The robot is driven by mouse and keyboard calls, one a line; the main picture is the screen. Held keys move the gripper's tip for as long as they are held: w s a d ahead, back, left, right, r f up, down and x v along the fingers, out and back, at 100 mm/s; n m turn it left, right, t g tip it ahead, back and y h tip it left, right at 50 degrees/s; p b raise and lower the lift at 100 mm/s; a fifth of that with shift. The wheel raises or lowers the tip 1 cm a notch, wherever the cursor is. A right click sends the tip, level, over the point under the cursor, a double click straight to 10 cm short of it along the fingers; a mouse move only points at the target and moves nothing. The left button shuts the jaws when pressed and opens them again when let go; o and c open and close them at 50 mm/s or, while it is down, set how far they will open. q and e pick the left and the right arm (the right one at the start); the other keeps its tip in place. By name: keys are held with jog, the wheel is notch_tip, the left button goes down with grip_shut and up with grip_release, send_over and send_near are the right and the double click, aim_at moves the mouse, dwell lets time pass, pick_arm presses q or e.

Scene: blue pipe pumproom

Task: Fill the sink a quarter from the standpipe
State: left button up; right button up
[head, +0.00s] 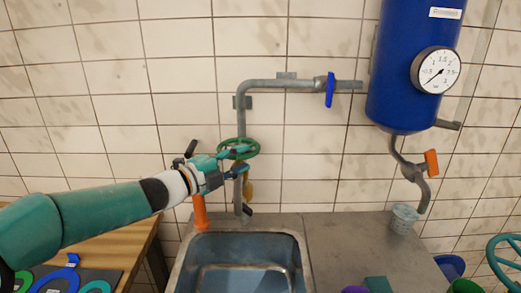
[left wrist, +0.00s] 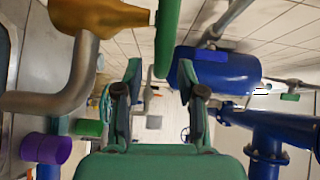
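The standpipe (head: 240,120) is a grey pipe on the tiled wall with a green handwheel (head: 239,148). A brass valve body (head: 249,190) shows below the wheel, and also in the left wrist view (left wrist: 105,14), with its grey bent spout (left wrist: 72,85). My left gripper (head: 242,162) is at the handwheel. In the left wrist view its fingers (left wrist: 160,80) are apart, with the green wheel rim (left wrist: 167,38) between them and a gap on either side. The sink (head: 296,250) lies below; I cannot tell its water level. My right gripper is not in view.
An orange post (head: 200,212) stands by the sink's left corner. A blue tank (head: 410,60) with a gauge (head: 435,70) hangs at right, above a small grey bucket (head: 403,220). A wooden table (head: 130,235) with tools is at left. The metal counter (head: 345,235) is mostly clear.

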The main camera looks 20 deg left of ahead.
pick_arm(q)
jog(key=shift+p+x, duration=0.55)
jog(key=shift+x, duration=2.15)
